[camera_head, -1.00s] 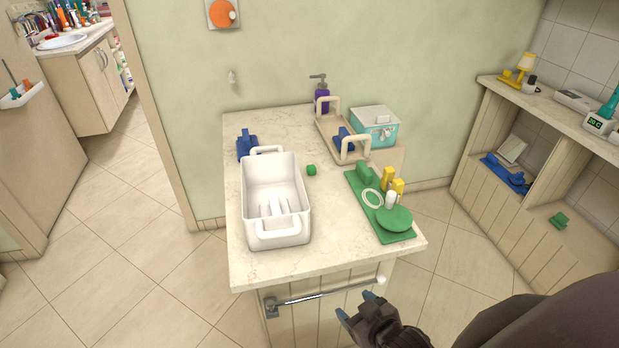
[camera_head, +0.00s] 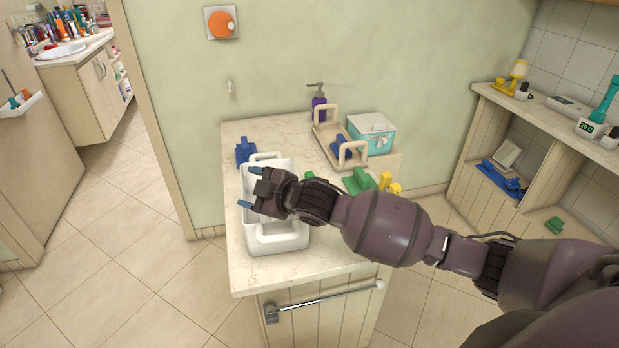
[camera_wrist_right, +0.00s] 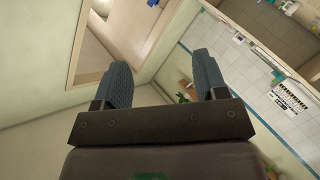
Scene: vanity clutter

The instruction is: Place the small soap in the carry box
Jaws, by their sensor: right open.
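The white carry box (camera_head: 277,243) stands on the left part of the counter, partly covered by my right arm. My right gripper (camera_head: 250,187) is over the box, its two blue fingers apart and pointing left, with nothing between them. In the right wrist view the gripper (camera_wrist_right: 162,62) is also open and empty, facing walls and floor. A small green piece (camera_head: 309,175) shows just above my arm, right of the box; I cannot tell whether it is the small soap. My left gripper is out of view.
On the counter (camera_head: 250,275), a blue object (camera_head: 245,150) stands behind the box. A beige tray (camera_head: 329,143) and a teal box (camera_head: 371,134) stand at the back right, with a purple pump bottle (camera_head: 319,108) behind. Green and yellow items are partly hidden by my arm.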

